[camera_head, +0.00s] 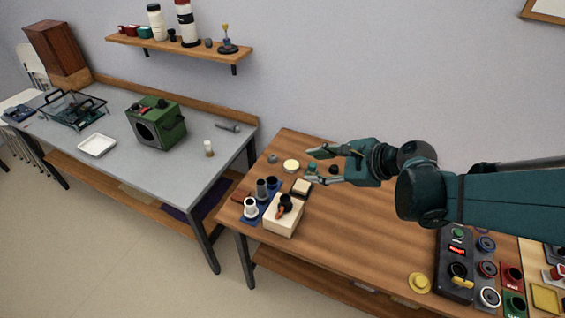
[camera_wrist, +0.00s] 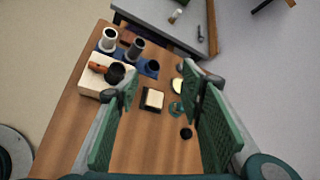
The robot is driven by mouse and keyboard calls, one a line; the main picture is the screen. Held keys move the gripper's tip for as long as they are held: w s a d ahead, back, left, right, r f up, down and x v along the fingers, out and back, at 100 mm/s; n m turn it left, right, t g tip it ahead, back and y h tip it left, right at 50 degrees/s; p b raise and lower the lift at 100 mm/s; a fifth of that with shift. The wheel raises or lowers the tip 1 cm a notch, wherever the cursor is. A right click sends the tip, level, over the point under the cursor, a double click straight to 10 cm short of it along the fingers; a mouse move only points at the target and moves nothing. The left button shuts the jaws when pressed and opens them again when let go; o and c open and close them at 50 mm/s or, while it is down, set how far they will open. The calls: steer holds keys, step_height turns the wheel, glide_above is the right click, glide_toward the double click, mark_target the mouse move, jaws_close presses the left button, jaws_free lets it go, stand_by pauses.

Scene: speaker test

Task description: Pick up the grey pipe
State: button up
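The grey pipe appears to be the dark grey upright cylinder (camera_head: 261,188) on a blue rack (camera_head: 247,218) at the left of the wooden table. It stands between a white cylinder (camera_head: 250,208) and a shorter dark one (camera_head: 271,183). The grey pipe also shows in the wrist view (camera_wrist: 136,48), at the top, beyond my fingertips. My gripper (camera_head: 313,166) is open and empty, above the table and to the right of the rack. In the wrist view its green-padded fingers (camera_wrist: 160,82) are spread wide. The rack is partly hidden behind a cream box.
The cream box (camera_head: 283,223) with a black and orange item on top stands close to the rack. A small dark-edged box (camera_head: 302,187) and a pale yellow disc (camera_head: 291,166) lie near my gripper. A control panel (camera_head: 456,262) is at right. The table's middle is clear.

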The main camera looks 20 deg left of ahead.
steer(key=s+a+f+m+g+y+b, duration=0.1)
steer(key=a+f+m+g+y, duration=0.1)
steer(key=a, duration=1)
steer(key=shift+f+m+g+y, duration=0.3)
steer(key=shift+f+m+y, duration=0.3)
steer(key=shift+f+m, duration=0.8)
steer(key=shift+s+f+n, duration=0.1)
steer(key=shift+f+n, duration=0.2)
steer(key=shift+f, duration=0.05)
steer(key=b, duration=0.2)
glide_toward(261, 184)
steer(key=a+f, duration=0.2)
steer(key=a, duration=0.1)
steer(key=shift+w+f, duration=0.15)
steer(key=shift+w, duration=0.25)
steer(key=shift+a+f+b, duration=0.1)
steer(key=shift+a+b, duration=0.2)
steer(key=shift+a, duration=0.2)
steer(key=shift+b+x, duration=0.7)
steer(key=shift+x, duration=2.45)
